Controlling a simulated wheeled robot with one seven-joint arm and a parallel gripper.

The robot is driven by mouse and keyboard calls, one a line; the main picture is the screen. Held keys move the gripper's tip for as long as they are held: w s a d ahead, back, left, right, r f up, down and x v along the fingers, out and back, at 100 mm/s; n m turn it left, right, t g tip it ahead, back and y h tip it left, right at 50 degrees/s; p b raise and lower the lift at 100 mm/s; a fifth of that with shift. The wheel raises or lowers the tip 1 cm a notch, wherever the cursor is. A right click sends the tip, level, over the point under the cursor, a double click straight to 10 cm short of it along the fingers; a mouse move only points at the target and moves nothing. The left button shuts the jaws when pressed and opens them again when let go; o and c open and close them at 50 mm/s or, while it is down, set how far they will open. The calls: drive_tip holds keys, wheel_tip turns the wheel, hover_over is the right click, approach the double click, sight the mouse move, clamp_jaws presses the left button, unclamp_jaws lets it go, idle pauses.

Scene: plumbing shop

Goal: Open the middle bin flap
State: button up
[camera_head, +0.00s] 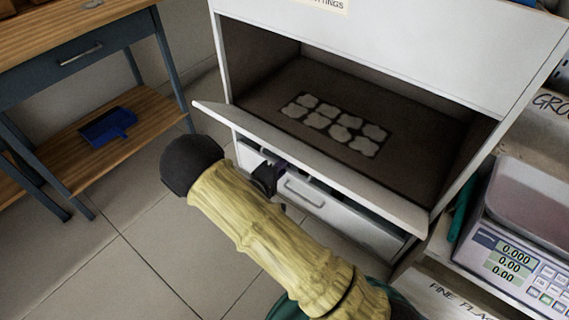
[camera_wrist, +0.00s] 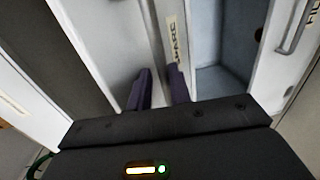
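A white bin cabinet (camera_head: 222,60) stands in the head view. Its central compartment is open, and a white flap (camera_head: 330,172) slants outward along the front edge. Pale flat pieces (camera_head: 335,124) lie on a dark patch inside. My gripper (camera_head: 268,175) is low at the flap's left part, close to its underside; my sleeved arm hides some of it. In the wrist view, the two dark fingers (camera_wrist: 159,88) stand apart beside a white panel edge with a partly covered label (camera_wrist: 171,38). Whether they touch the panel cannot be told.
Below the flap is a white front with a bar handle (camera_head: 303,195). A scale (camera_head: 515,245) stands on the right. A wooden bench (camera_head: 70,35) with a blue dustpan (camera_head: 108,127) on its lower shelf is at left. The tiled floor (camera_head: 120,260) between is clear.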

drive_tip(key=p+v, duration=0.5)
drive_tip(key=v, duration=1.1)
drive_tip(key=shift+s+a, duration=0.25)
drive_tip(key=shift+w, duration=0.1)
